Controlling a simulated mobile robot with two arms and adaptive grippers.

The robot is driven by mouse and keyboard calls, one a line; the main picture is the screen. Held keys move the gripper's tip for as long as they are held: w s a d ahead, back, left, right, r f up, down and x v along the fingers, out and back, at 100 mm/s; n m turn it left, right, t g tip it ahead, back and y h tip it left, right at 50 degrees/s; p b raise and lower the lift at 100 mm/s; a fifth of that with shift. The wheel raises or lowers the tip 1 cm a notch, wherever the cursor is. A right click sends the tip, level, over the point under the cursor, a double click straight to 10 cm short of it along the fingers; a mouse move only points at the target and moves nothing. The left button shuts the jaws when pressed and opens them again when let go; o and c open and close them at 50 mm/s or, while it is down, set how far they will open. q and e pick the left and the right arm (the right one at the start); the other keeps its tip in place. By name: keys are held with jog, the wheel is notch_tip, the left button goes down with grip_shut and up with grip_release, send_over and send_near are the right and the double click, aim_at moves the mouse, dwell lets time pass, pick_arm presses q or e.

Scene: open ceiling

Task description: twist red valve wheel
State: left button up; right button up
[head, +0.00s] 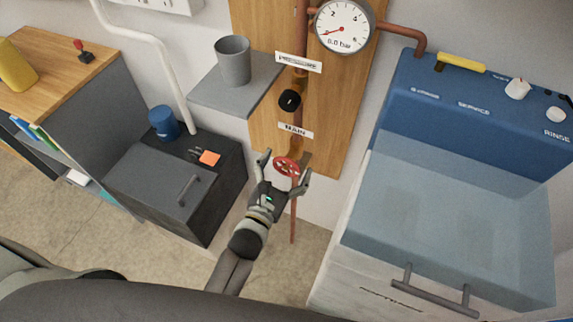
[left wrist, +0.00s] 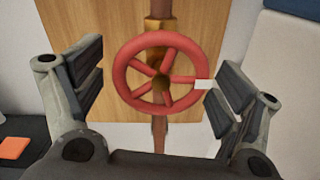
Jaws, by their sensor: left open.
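The red valve wheel (head: 287,166) sits on the copper pipe below the label reading MAIN, against the wooden board. In the left wrist view the wheel (left wrist: 162,38) is a round red rim with spokes and a white mark on its right side. My left gripper (head: 284,168) is open, with one finger on each side of the wheel. In the left wrist view the fingers (left wrist: 158,78) show gaps to the rim; the right finger is close to the white mark. I cannot tell whether it touches. My right gripper is not in view.
A pressure gauge (head: 343,26) reads 0.0 bar above. A black knob (head: 289,100) is on the pipe. A dark cabinet (head: 158,182) with an orange block (head: 209,158) stands left; a blue machine (head: 470,100) stands right. A grey cup (head: 234,62) is on a shelf (head: 205,92).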

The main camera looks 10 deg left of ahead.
pick_arm(q)
jog(key=c, duration=1)
jog(key=shift+c, duration=0.2)
jog(key=shift+n, duration=0.3)
